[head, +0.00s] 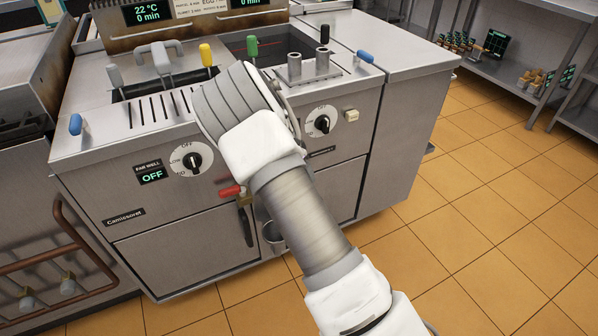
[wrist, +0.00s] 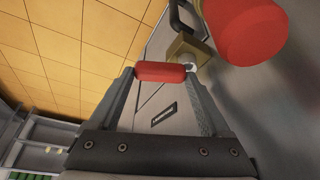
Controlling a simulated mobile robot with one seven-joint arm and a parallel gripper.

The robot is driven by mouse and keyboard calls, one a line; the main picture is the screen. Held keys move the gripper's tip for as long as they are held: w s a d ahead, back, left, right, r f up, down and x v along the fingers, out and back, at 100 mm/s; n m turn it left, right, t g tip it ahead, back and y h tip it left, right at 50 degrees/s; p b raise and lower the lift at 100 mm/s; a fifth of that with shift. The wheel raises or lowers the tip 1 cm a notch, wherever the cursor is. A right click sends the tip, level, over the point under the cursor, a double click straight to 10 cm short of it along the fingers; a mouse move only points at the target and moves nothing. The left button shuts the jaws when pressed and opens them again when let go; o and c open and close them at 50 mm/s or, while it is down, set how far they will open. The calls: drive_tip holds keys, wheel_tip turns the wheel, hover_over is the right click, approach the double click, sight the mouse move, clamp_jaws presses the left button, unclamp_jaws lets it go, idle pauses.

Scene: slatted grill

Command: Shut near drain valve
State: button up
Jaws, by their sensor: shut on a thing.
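A red valve handle (head: 230,191) sticks out to the left of a brass valve body (head: 243,199) on the front of the steel counter. In the wrist view, a large red handle (wrist: 243,30) fills the upper right, outside my fingers. A smaller red handle (wrist: 160,71) lies across between my fingertips, beside the brass fitting (wrist: 188,50). My gripper (wrist: 160,72) is shut on this smaller handle. In the head view my arm hides the gripper and the held handle. I cannot tell which handle is the near one.
A dark door handle (head: 247,226) hangs below the brass valve. Control knobs (head: 193,161) and the counter's front panel are close to my arm. Colored basket handles (head: 207,55) stand on top. Tiled floor (head: 480,200) is clear to the right, with shelves (head: 500,80) behind.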

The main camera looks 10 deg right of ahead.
drive_tip(key=n, duration=0.2)
drive_tip(key=w+d+n+t+y+b, duration=0.1)
drive_tip(key=n, duration=0.1)
drive_tip(key=shift+d+n, duration=0.15)
drive_tip(key=shift+n, duration=0.15)
drive_tip(key=shift+w+d+n+t+y, duration=0.1)
drive_tip(key=shift+w+n+y, duration=0.45)
drive_tip(key=shift+n, duration=0.9)
drive_tip(key=shift+w+d+n+t+y, duration=0.1)
drive_tip(key=shift+w+n+y, duration=0.2)
drive_tip(key=shift+n+y, duration=0.75)
drive_tip(key=shift+w+d+n+t+y, duration=0.1)
drive_tip(key=shift+w+n+y, duration=0.3)
drive_tip(key=shift+n, duration=1.4)
drive_tip(key=shift+w, duration=0.1)
drive_tip(key=o, duration=1.2)
drive_tip(key=p+v, duration=0.4)
drive_tip(key=v, duration=1.3)
drive_tip(key=shift+a+r, duration=0.15)
drive_tip(key=shift+r, duration=0.1)
